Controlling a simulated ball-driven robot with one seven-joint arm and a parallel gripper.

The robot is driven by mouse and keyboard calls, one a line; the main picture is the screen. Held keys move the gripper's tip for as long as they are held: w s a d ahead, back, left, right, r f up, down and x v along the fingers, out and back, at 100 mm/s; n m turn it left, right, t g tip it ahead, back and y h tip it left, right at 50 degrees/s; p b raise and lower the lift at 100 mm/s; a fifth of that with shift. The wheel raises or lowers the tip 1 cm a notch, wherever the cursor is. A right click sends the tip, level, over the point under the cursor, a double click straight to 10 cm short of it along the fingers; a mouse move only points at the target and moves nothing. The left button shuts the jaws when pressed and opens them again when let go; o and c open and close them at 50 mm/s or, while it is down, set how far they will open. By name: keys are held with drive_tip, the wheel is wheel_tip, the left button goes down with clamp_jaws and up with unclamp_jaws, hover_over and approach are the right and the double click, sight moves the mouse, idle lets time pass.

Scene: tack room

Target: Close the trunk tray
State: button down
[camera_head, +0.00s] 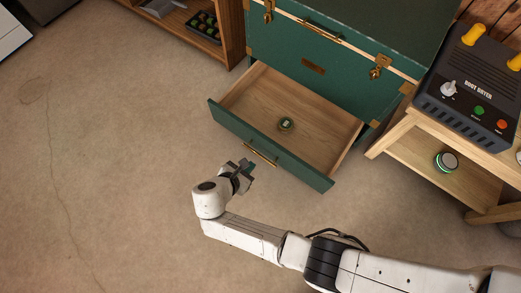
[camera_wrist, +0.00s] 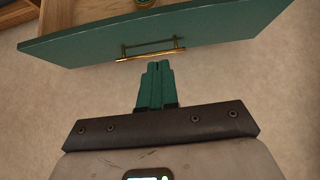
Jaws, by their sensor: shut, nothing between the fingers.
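The trunk tray (camera_head: 318,128) is a wooden drawer with a green front, pulled out from the base of the green trunk (camera_head: 345,65). A small round tin (camera_head: 285,124) lies inside it. A brass handle (camera_head: 261,153) is on the tray's front; the handle also shows in the wrist view (camera_wrist: 150,55). My gripper (camera_head: 246,170) is in front of the tray, just short of the handle. In the wrist view its green fingers (camera_wrist: 157,70) are together and empty, pointing at the handle. I cannot tell whether the fingertips touch the front.
A wooden stand (camera_head: 400,140) with a boot dryer (camera_head: 475,95) on top and a round device (camera_head: 446,161) on its shelf is close on the right. A wooden shelf (camera_head: 215,50) stands at the left of the trunk. The floor (camera_head: 110,160) at left is clear.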

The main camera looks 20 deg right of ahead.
sight(273, 147)
drive_tip(key=b+x, duration=0.2)
drive_tip(key=x, duration=0.2)
drive_tip(key=r+b+x, duration=0.1)
drive_tip(key=b+x, duration=0.1)
drive_tip(key=x, duration=0.2)
drive_tip(key=d+b+x, duration=0.1)
drive_tip(key=b+x, duration=0.1)
drive_tip(key=x, duration=0.2)
drive_tip(key=shift+w+r, duration=0.2)
drive_tip(key=shift+w, duration=0.05)
drive_tip(key=shift+w+d+r, duration=0.1)
drive_tip(key=shift+w+d, duration=0.15)
drive_tip(key=shift+d, duration=0.2)
